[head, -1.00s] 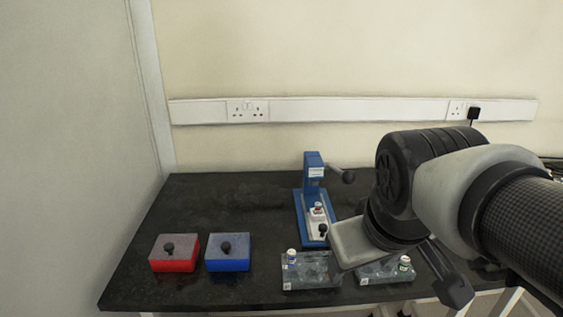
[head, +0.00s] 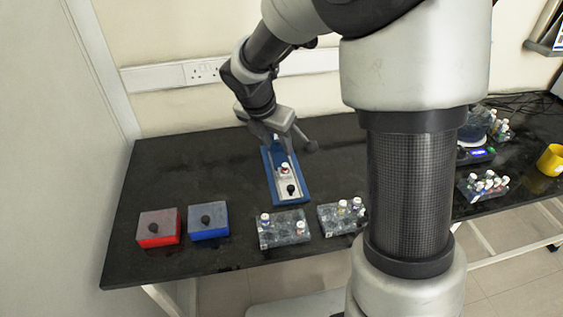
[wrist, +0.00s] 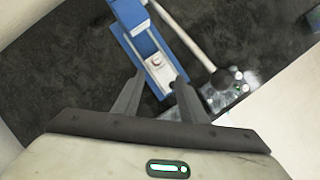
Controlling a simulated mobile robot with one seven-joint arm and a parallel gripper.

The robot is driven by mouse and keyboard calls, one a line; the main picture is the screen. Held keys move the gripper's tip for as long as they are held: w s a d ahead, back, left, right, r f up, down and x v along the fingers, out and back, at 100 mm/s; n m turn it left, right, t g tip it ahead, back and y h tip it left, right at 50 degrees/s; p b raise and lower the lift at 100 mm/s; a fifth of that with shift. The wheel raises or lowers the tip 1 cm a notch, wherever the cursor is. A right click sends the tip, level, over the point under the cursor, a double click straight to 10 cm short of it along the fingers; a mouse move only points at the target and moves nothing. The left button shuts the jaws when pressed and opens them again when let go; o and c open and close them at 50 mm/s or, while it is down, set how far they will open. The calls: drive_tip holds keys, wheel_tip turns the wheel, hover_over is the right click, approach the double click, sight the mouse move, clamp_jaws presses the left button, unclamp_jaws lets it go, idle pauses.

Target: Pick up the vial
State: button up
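A small vial with a red and white cap (head: 284,169) stands on the white slide of the blue press (head: 304,196). In the wrist view the blue press (wrist: 128,14) lies ahead, and a small pale shape on its slide (wrist: 157,62) may be the vial; it is too blurred to tell. My gripper (head: 279,141) is over the back of the press, above and behind the vial. My gripper hides the upper part of the press.
The press lever with its black knob (head: 310,146) sticks out close beside my gripper. Clear racks with several vials (head: 283,238) (head: 338,221) stand in front. A red box (head: 158,238) and a blue box (head: 208,232) are at left. The back left bench is clear.

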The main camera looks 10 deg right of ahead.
drive_tip(key=b, duration=0.2)
hover_over(285, 164)
drive_tip(key=s+a, duration=0.1)
drive_tip(key=s, duration=0.2)
wheel_tip(285, 164, down, 7)
drive_tip(key=f, duration=0.1)
drive_tip(key=w+f, duration=0.1)
drive_tip(key=f, duration=0.1)
drive_tip(key=w+f+b, duration=0.1)
drive_tip(key=shift+w+d+f, duration=0.2)
drive_tip(key=shift+d+f, duration=0.05)
drive_tip(key=shift+f, duration=0.1)
clamp_jaws()
